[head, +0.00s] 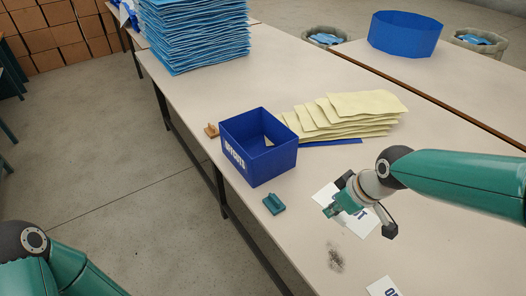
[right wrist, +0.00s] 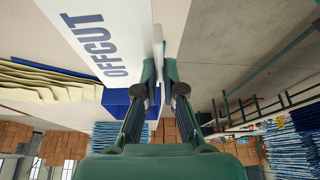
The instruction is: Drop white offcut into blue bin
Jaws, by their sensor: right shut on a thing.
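My right gripper (head: 330,210) is low over the table, to the right of and in front of the blue bin (head: 262,165). In the right wrist view its fingers (right wrist: 158,72) are shut on a thin white offcut (right wrist: 158,48), seen nearly edge-on. In the head view I cannot make the offcut out against the white card behind the gripper. The bin is open-topped and has white lettering on its side. A blue part of it shows in the right wrist view (right wrist: 115,101). My left gripper is out of view; only part of that arm shows.
A white card marked OFFCUT (right wrist: 102,40) lies under the right gripper. A small teal block (head: 274,204) is near the table's edge. Yellowish sheets (head: 350,112) lie behind the bin, and a blue stack (head: 195,35) is farther back. Another card (head: 383,287) is in front.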

